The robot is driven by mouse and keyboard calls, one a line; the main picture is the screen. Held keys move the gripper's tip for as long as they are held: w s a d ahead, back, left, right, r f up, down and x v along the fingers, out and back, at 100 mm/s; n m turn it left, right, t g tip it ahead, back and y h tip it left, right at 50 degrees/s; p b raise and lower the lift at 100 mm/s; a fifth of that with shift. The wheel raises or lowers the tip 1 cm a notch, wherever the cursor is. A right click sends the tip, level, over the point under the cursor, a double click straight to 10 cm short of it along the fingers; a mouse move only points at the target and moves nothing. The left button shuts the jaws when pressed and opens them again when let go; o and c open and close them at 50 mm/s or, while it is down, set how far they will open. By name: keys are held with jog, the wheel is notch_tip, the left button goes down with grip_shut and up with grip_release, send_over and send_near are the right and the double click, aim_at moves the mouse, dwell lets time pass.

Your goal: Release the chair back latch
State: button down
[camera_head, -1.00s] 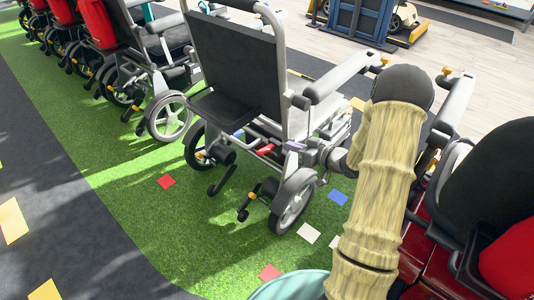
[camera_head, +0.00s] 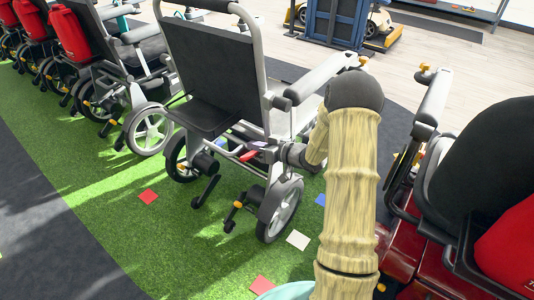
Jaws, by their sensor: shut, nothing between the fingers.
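The chair (camera_head: 210,68) stands in the middle of the head view, its black back panel upright in a grey frame. A small red lever (camera_head: 248,155) shows low on the frame, below the back and seat. I take it to be the latch, but it is too small to be sure. My gripper (camera_head: 268,150) is just right of the red lever, under the armrest side of the chair. It is shut and looks empty. Its fingertips are small and partly lost against the frame, so I cannot tell whether they touch the lever.
A wheel (camera_head: 280,208) of the chair is just below my gripper, and the armrest (camera_head: 325,80) is above it. A dark red scooter (camera_head: 500,180) stands close on the right. More chairs (camera_head: 135,60) line the left.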

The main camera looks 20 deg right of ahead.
aim_at(251, 155)
jog(key=f+b, duration=0.1)
jog(key=a+f+b, duration=0.1)
jog(key=f, duration=0.1)
jog(key=a+f+b, duration=0.1)
jog(key=shift+w+f, duration=0.2)
jog(key=shift+w, duration=0.2)
jog(key=shift+d, duration=0.15)
